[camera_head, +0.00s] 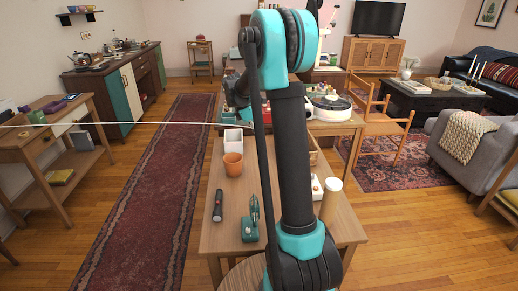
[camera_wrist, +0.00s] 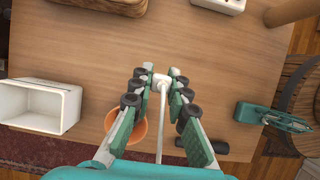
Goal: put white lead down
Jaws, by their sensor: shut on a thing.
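The white lead (camera_head: 150,123) runs taut through the air from the left edge of the head view to behind my arm. In the wrist view its white end (camera_wrist: 162,80) sits between the fingertips of my gripper (camera_wrist: 160,84), and the cord trails down the picture. My gripper is shut on the lead, held above the wooden table (camera_wrist: 200,55). In the head view my arm hides the gripper. A terracotta pot (camera_wrist: 136,133) lies below the left finger, partly covered; it also shows in the head view (camera_head: 233,165).
Around the gripper are a white container (camera_wrist: 38,104), a green tool (camera_wrist: 270,117), a dark torch (camera_head: 218,205), a white box (camera_wrist: 222,4) and a tan cylinder (camera_head: 330,200). A wicker basket (camera_wrist: 95,3) stands at the wrist view's top. Bare tabletop shows between them.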

